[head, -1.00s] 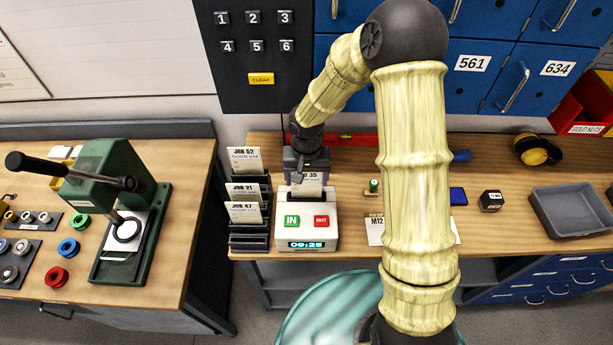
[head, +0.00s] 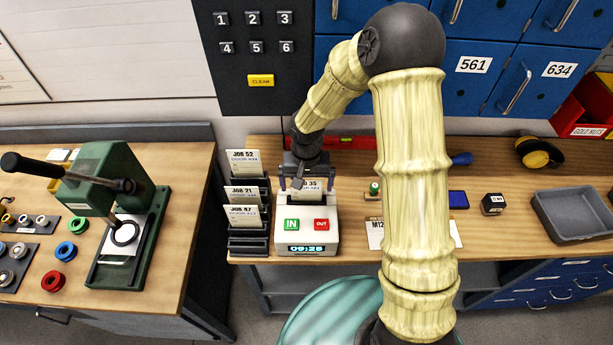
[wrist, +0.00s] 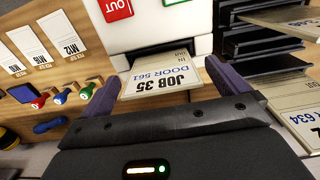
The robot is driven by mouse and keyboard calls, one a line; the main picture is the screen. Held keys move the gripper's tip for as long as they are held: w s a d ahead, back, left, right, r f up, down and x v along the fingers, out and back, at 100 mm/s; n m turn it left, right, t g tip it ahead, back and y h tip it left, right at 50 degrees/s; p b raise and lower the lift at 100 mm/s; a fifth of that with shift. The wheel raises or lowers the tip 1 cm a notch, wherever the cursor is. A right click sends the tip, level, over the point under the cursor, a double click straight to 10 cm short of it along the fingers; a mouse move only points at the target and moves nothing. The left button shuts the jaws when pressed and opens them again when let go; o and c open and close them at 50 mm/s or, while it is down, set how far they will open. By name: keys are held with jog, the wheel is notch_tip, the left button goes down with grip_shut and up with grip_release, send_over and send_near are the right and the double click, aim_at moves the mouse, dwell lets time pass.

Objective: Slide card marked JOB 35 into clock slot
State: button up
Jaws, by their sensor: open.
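The white time clock (head: 308,232) stands on the bench with a green IN button, a red OUT button and a lit display. The card marked JOB 35 (wrist: 168,84) has its far end in the clock's dark slot (wrist: 160,53); its printed top part sticks out. It also shows in the head view (head: 314,185), partly hidden by my gripper. My gripper (head: 305,187) is open just above the clock. In the wrist view its fingers stand apart on either side of the card, with visible gaps.
Right of the clock are a small green-topped item (head: 374,189), an M12 label card (head: 376,232) and a grey tray (head: 572,215). A green press (head: 120,200) stands on the left bench.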

notch_tip(320, 180, up, 17)
jog(key=b, duration=0.3)
jog(key=shift+r, duration=0.2)
dwell(1.0)
jog(key=s+d+f+t+b, duration=0.2)
jog(key=s+d+f, duration=0.7)
jog(key=s+d, duration=0.3)
jog(key=shift+s+d+f+t+b, duration=0.2)
jog(key=shift+d+f+t+b, duration=0.15)
jog(key=shift+d, duration=0.45)
